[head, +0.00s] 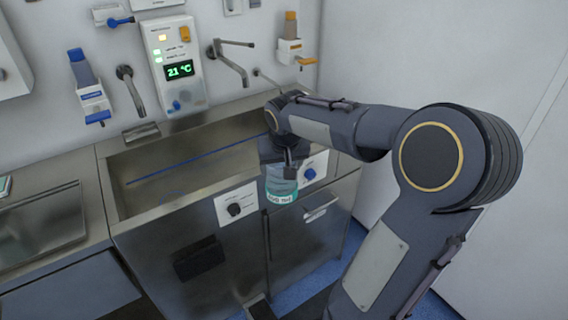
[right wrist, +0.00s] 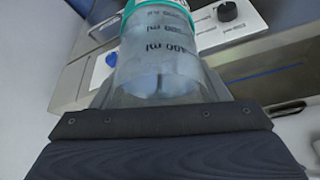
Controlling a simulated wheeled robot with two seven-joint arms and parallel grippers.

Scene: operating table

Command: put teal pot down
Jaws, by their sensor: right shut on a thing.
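The teal pot (head: 281,185) is a clear container with a teal band and volume marks. It hangs in front of the sink's front panel in the head view, below my right gripper (head: 284,158). In the right wrist view the pot (right wrist: 160,55) fills the middle, with dark marks on its clear wall and a teal rim at the top edge. My right gripper (right wrist: 160,105) is shut on the pot. Its fingers are partly hidden behind the pot and the gripper's body. My left gripper is in neither view.
A steel sink basin (head: 150,190) stands behind and left of the pot, with taps (head: 228,62) and a 21 °C display (head: 179,70) on the wall. A steel counter (head: 40,222) lies at the left. Control knobs (head: 235,209) sit on the front panel.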

